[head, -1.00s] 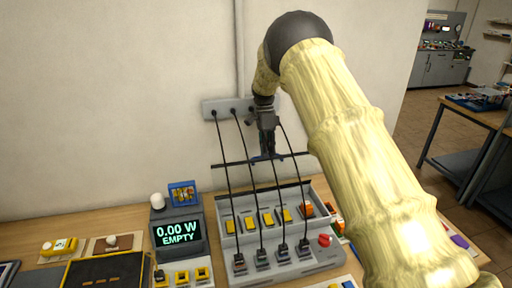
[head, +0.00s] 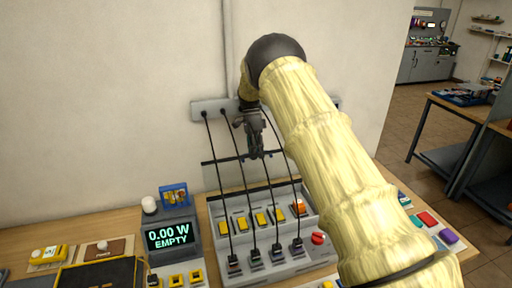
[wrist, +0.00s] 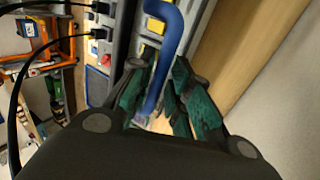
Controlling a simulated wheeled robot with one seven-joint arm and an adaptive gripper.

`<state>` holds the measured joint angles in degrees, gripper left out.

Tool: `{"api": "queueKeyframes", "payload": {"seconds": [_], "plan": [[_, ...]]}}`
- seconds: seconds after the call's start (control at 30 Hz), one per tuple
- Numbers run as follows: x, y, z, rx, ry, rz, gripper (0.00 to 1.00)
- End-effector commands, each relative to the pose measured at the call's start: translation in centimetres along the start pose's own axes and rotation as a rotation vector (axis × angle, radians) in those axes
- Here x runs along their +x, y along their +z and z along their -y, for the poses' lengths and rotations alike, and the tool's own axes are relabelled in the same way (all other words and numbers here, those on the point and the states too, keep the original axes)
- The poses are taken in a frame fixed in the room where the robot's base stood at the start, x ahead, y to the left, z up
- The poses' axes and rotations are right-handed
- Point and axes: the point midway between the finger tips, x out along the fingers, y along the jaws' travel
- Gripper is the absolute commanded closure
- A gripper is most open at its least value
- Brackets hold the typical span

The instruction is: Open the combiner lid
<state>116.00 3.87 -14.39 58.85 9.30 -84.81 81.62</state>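The grey combiner box (head: 290,262) stands on the bench against the wall. Its see-through lid (head: 228,176), with a dark top edge, stands raised at the back of the box. My gripper (head: 257,155) is at the lid's top edge. In the wrist view a bent blue handle (wrist: 172,38) runs between the two green-padded fingers of my gripper (wrist: 164,62). The fingers lie close on both sides of the handle; whether they press on it is not clear. Yellow parts (head: 260,219) and an orange one (head: 299,206) show inside the box.
Black cables (head: 227,180) run from a wall strip (head: 206,110) down across the lid to the box front. A red knob (head: 318,238) is at the box's right. A display (head: 167,236) reads 0.00 W EMPTY. Coloured blocks (head: 427,219) lie to the right.

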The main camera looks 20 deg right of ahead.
Motion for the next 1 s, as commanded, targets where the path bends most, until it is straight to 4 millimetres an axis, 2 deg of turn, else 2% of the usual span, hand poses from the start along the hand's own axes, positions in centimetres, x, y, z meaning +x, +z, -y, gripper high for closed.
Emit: {"api": "queueKeyframes", "payload": {"seconds": [0.47, 1.0], "plan": [[-1.3, -0.5, -0.4, 0.005, -0.007, -0.006, 0.66], [-8.4, -0.4, -4.1, 0.004, -0.007, -0.005, 0.66]]}}
